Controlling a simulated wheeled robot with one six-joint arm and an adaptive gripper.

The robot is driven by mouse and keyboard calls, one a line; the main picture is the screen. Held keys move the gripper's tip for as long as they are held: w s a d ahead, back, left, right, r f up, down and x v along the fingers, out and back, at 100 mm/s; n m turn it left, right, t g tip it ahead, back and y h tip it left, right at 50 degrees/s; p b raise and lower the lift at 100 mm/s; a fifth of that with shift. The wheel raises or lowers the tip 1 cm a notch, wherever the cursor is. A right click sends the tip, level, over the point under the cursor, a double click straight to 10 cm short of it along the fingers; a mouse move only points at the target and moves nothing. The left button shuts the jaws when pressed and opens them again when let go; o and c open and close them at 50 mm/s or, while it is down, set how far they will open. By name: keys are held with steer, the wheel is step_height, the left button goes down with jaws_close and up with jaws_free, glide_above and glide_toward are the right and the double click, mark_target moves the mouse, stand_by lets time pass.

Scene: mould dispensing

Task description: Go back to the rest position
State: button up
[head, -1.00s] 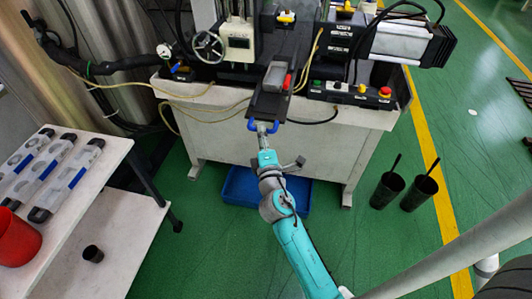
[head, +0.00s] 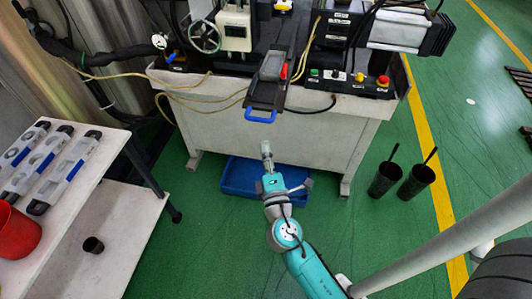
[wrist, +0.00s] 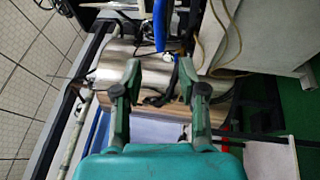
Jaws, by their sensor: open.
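My gripper (head: 266,148) is at the end of my teal arm, in front of the white machine bench and below the tray with the blue handle (head: 261,115). It is apart from that handle. In the wrist view my gripper (wrist: 159,75) has its two dark fingers spread wide, with nothing between them. The blue handle (wrist: 159,25) shows beyond the fingers, near the top of the wrist view. The dark tray (head: 266,95) juts out from the machine and carries a grey block (head: 271,67) with a red part.
A blue bin (head: 240,178) lies on the green floor under the bench (head: 300,135). Two black cups (head: 400,180) with sticks stand at the right. A white table (head: 95,150) at the left holds several clear-lidded cases and a red container (head: 17,232). A dark cup (head: 93,245) is on its lower shelf.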

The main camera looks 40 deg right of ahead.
stand_by(0.3)
steer(key=s+a+f+m+g+y, duration=0.15)
steer(key=s+a+f+y, duration=0.3)
steer(key=s, duration=0.45)
steer(key=s+a+f+m+y, duration=0.3)
steer(key=s+a+f, duration=0.2)
steer(key=s, duration=0.4)
steer(key=s+a+r+m+y, duration=0.1)
steer(key=s+a+r+m, duration=0.1)
steer(key=s, duration=0.6)
steer(key=s+a+r+m+g+y, duration=0.1)
steer(key=s+r+m, duration=0.3)
steer(key=s+m, duration=0.2)
steer(key=shift+s+a+r, duration=0.2)
steer(key=shift+s+a, duration=0.15)
steer(key=shift+s, duration=0.5)
